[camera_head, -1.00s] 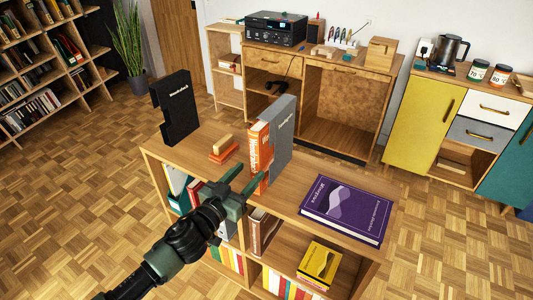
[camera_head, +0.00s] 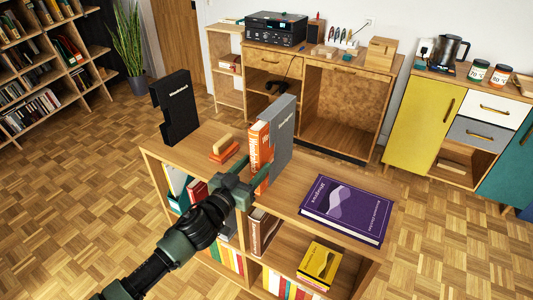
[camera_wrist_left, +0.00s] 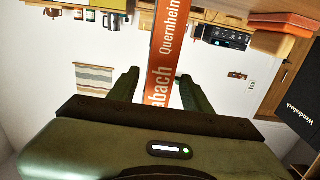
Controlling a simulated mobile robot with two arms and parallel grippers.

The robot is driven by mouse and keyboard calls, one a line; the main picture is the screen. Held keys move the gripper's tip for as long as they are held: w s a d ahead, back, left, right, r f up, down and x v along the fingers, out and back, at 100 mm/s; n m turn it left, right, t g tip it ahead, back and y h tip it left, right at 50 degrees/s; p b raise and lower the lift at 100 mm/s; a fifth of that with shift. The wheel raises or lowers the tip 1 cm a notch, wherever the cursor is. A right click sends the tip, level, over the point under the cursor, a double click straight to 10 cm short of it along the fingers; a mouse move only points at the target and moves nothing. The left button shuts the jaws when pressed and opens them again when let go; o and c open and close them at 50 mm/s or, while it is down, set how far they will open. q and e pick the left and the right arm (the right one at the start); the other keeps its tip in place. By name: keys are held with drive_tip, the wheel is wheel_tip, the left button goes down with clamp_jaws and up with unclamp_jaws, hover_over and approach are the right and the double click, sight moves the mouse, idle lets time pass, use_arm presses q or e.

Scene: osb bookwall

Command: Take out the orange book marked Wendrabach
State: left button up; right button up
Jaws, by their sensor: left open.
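The orange book (camera_head: 259,150) stands upright on the shelf top, against a grey slipcase or file (camera_head: 281,137). Its spine faces my left arm. In the left wrist view the orange spine (camera_wrist_left: 170,55) shows the letters "abach" and "Quernheim", between the fingers. My left gripper (camera_head: 243,186) is open at the lower part of the spine, one finger on each side; I cannot tell whether they touch it. A black file marked Wendrabach (camera_head: 176,108) stands apart at the back left; it also shows in the left wrist view (camera_wrist_left: 300,108). My right gripper is not in view.
A purple book (camera_head: 346,209) lies flat on the right of the low shelf's top (camera_head: 283,192). Small orange and wooden blocks (camera_head: 223,151) lie left of the orange book. A yellow box (camera_head: 319,264) and several books fill the compartments below.

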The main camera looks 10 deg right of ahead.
use_arm(q)
drive_tip(key=shift+w+d, duration=0.35)
drive_tip(key=shift+w, duration=0.15)
drive_tip(key=shift+c, duration=0.3)
clamp_jaws()
drive_tip(key=shift+r, duration=0.25)
drive_tip(key=shift+p+v, duration=0.75)
drive_tip(key=shift+v, duration=0.85)
drive_tip(key=shift+f, duration=0.15)
drive_tip(key=shift+o, duration=0.8)
unclamp_jaws()
